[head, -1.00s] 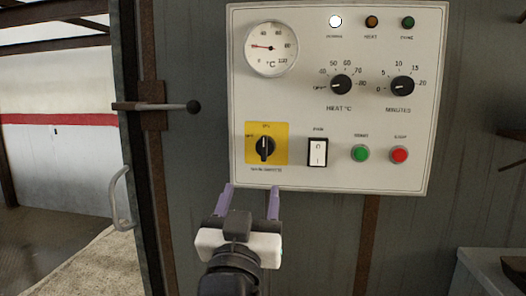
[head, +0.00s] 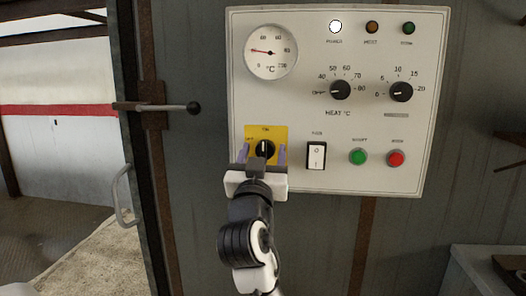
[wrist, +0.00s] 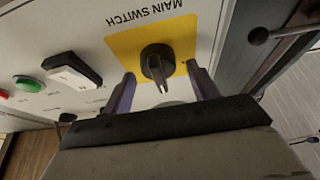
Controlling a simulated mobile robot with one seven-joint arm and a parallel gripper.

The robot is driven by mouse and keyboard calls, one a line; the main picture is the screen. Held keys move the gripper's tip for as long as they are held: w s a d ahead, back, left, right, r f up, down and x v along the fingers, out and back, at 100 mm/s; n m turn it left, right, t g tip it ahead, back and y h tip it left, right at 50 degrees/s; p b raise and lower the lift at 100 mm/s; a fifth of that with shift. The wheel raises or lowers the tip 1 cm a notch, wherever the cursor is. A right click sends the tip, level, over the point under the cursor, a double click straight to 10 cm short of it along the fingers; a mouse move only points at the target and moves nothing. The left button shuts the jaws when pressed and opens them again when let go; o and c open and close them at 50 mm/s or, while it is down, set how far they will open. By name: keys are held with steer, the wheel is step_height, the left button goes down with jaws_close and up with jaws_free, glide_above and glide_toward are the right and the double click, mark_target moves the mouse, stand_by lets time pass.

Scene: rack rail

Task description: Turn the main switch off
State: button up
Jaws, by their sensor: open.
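The main switch (head: 264,148) is a black rotary knob on a yellow plate (head: 281,131) at the lower left of the white control panel. Its pointer is upright, toward the ON mark; the OFF mark is at the upper left of the plate. In the wrist view the knob (wrist: 157,64) shows upside down on its yellow plate (wrist: 122,49). My gripper (head: 265,155) is open just in front of the plate, with one purple finger on each side of the knob. The fingers (wrist: 163,88) appear apart from the knob, and nothing is held.
The white panel (head: 310,110) also carries a gauge, a lit white power lamp (head: 335,27), two dials, a rocker switch (head: 316,155), a green button (head: 358,157) and a red button (head: 396,158). A door lever (head: 193,108) sticks out left of the panel.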

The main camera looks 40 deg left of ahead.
steer(key=shift+c, duration=0.2)
steer(key=c, duration=0.9)
steer(key=shift+c, duration=0.2)
steer(key=shift+n+g+y, duration=0.3)
steer(key=shift+n, duration=0.2)
steer(key=n+g+y+p, duration=0.1)
steer(key=n, duration=0.1)
steer(key=n+y, duration=0.1)
steer(key=n, duration=0.2)
steer(key=shift+r+g+p, duration=0.1)
steer(key=shift+g+p, duration=0.3)
steer(key=n+g+p, duration=0.1)
steer(key=n, duration=0.2)
steer(key=n+g+y, duration=0.1)
steer(key=n, duration=0.2)
steer(key=shift+n+g+y+p, duration=0.3)
steer(key=shift+g+p, duration=0.1)
steer(key=n+g+p, duration=0.1)
steer(key=n+g, duration=0.1)
steer(key=n, duration=0.3)
steer(key=shift+n+g+h+p, duration=0.3)
steer(key=shift+n+g+p, duration=0.15)
steer(key=shift+n, duration=0.8)
steer(key=shift+n+g+h+p, duration=0.3)
steer(key=shift+n+g+p, duration=0.1)
steer(key=shift+n, duration=0.85)
